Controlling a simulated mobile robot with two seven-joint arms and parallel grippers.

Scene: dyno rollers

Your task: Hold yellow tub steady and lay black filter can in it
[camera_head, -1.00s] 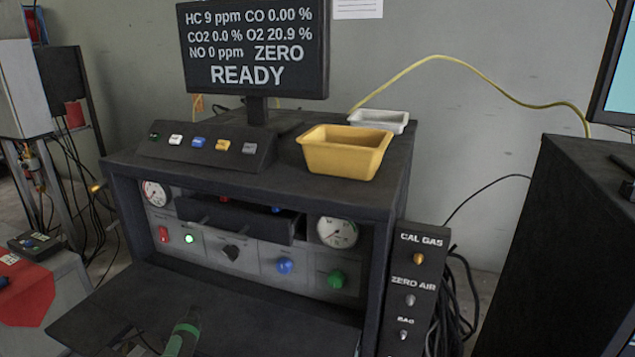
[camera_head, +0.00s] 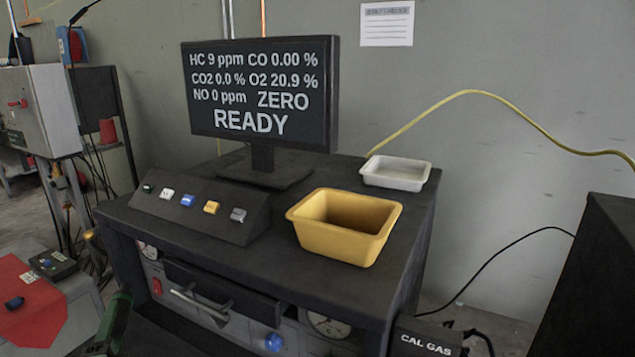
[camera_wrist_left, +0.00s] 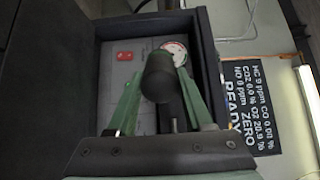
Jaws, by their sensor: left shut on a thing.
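The yellow tub (camera_head: 345,240) stands upright and empty-looking on top of the black cabinet in the head view, near its right front edge. My left gripper shows only partly at the lower left of the head view as a green finger (camera_head: 113,322), well left of and below the tub. In the left wrist view my left gripper (camera_wrist_left: 160,85) has its green fingers on either side of a dark, rounded cylinder, the black filter can (camera_wrist_left: 158,77), and is shut on it. The can is not clear in the head view. My right gripper is not in view.
A white tray (camera_head: 395,174) sits behind the tub. A monitor (camera_head: 262,95) and a sloped button box (camera_head: 195,209) stand left of it. A drawer front with a silver handle (camera_head: 200,305) is below the cabinet top. A yellow hose (camera_head: 470,93) runs along the wall.

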